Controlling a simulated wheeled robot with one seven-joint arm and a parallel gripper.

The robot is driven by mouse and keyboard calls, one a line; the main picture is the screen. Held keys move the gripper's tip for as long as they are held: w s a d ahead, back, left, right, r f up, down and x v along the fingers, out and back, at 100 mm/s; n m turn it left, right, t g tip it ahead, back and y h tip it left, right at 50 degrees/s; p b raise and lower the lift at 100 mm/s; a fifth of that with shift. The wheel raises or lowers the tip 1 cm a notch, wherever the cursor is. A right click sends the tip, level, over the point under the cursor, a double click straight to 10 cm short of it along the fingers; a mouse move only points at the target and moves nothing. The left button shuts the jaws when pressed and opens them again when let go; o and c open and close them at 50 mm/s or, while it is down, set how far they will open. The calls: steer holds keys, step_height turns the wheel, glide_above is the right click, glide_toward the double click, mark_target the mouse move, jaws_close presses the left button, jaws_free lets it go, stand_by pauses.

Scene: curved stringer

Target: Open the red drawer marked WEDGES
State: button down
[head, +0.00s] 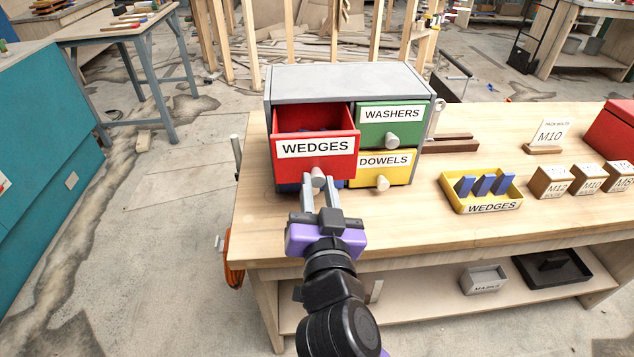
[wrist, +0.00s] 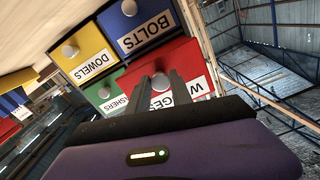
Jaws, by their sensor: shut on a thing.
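The red drawer marked WEDGES (head: 316,148) is the upper left drawer of a grey cabinet (head: 345,82) on the workbench. It stands pulled out from the cabinet front, and its dark inside shows from above. My gripper (head: 319,184) is shut on the drawer's pale round knob. In the wrist view the two fingers (wrist: 160,84) lie on either side of the knob, against the red front (wrist: 178,62), with the label upside down and partly hidden by the fingers.
The green WASHERS drawer (head: 392,125) and yellow DOWELS drawer (head: 383,170) are closed. A blue BOLTS drawer (wrist: 140,22) sits below the red one. A yellow WEDGES tray (head: 480,200) with blue wedges and several wooden blocks stand to the right on the bench (head: 420,228).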

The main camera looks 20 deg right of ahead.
steer(key=c, duration=1.1)
jaws_free()
steer(key=shift+c, duration=0.2)
steer(key=b+v, duration=0.1)
steer(key=v, duration=0.6)
steer(key=shift+s+b, duration=0.3)
steer(key=shift+s, duration=0.05)
steer(key=shift+a, duration=0.1)
